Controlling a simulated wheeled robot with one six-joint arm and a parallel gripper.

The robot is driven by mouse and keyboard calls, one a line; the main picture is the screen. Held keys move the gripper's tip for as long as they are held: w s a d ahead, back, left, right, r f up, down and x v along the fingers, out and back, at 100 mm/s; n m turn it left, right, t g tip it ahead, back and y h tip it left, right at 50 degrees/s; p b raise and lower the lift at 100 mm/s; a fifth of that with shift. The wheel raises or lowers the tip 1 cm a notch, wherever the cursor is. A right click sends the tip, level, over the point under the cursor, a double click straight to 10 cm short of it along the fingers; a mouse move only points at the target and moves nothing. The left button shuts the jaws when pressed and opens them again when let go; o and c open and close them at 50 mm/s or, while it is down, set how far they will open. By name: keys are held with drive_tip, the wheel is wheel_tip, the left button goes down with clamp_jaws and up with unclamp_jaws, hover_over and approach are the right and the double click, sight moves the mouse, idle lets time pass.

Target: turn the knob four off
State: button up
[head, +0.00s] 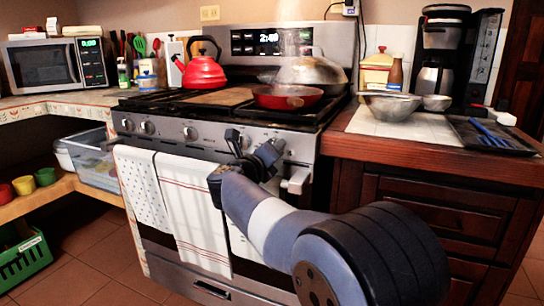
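The stove (180,155) stands in the middle, with a row of knobs along its silver front panel. Three knobs show on the left part of the panel: one at the far left (128,124), one beside it (147,127) and one further right (190,132). My gripper (252,144) is in front of the right part of the panel. Its two dark fingers are spread apart, close to the panel. They and my arm hide the knobs there, so I cannot tell which knob is the fourth, how it is turned or whether I touch it.
Towels (195,215) hang from the oven handle below my gripper. A red kettle (203,75) and a red pan (288,97) are on the stovetop. The wooden counter (435,160) stands at right, holding a metal bowl (390,106) and coffee maker (440,55).

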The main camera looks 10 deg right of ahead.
drive_tip(key=shift+f, duration=0.1)
idle(0.3)
drive_tip(key=o, duration=1)
drive_tip(key=p+v, duration=0.2)
drive_tip(key=v, duration=0.9)
drive_tip(key=shift+p, duration=0.35)
drive_tip(key=shift+w+d, duration=0.1)
drive_tip(key=shift+w, duration=0.05)
